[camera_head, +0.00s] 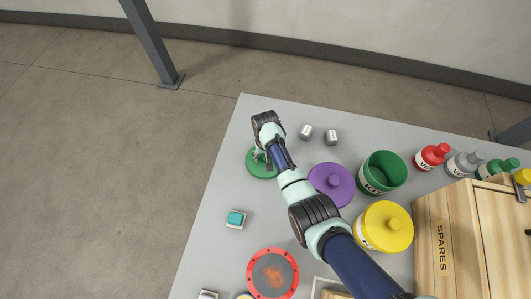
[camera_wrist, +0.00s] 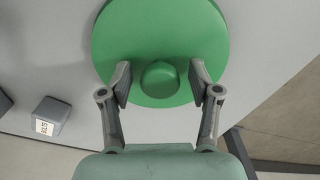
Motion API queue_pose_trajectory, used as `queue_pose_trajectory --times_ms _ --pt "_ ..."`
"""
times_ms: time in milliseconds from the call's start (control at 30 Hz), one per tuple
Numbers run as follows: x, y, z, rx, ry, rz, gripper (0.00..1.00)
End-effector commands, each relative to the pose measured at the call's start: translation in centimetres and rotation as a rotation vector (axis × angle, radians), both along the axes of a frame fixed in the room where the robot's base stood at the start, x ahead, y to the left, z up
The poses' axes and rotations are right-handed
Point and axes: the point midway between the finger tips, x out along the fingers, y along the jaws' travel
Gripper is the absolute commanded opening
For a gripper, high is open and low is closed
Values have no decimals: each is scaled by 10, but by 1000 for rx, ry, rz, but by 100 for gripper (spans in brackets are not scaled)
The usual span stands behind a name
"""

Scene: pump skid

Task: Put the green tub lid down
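The green tub lid (camera_head: 259,167) is a round disc with a central knob. It looks flat on the grey table near its left edge, partly hidden by my arm in the head view. In the wrist view the lid (camera_wrist: 160,30) is face-on below my gripper (camera_wrist: 160,78). The two fingers stand on either side of the knob (camera_wrist: 160,80), with a visible gap on each side. My gripper is open around the knob. The open green tub (camera_head: 383,172) stands further right, with no lid on it.
A purple lid (camera_head: 333,182) and a yellow-lidded tub (camera_head: 388,225) stand right of my arm. Small grey blocks (camera_head: 306,131) sit close to the green lid. A red-rimmed disc (camera_head: 272,274) and a teal button (camera_head: 236,218) are nearer. A wooden SPARES crate (camera_head: 440,215) blocks the right.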

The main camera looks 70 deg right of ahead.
Motion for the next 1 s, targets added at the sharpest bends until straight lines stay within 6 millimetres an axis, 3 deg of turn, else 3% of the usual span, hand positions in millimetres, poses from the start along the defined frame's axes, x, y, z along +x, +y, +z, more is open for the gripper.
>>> queue_pose_trajectory --times_ms 167,267,500,700,1000 --pt "0 0 2 0 0 0 62" --pt "0 0 16 -2 -1 0 62" --pt "0 0 78 -2 -1 0 62" --pt "0 0 115 -1 -1 0 62" --pt "0 0 123 1 1 0 62"
